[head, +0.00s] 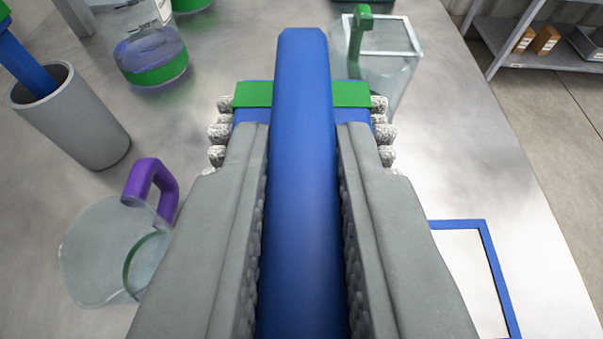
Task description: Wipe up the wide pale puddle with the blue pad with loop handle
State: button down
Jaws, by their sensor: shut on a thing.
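My gripper (304,150) is shut on the blue handle of the pad (302,75), with one grey finger on each side. The long blue handle runs up the middle of the view between the fingers. Beyond the fingertips the pad shows a blue body, a green strip across it and grey-white speckled tufts along both sides. I cannot tell whether the pad touches the table. I cannot make out the pale puddle; the pad and gripper hide the middle of the table.
A blue-framed white rectangle (487,240) lies right. A shelf (550,60) stands beyond.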

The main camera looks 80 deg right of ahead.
jog(key=shift+r, duration=0.1)
jog(key=shift+r, duration=1.45)
jog(key=shift+s, duration=0.15)
dwell(0.5)
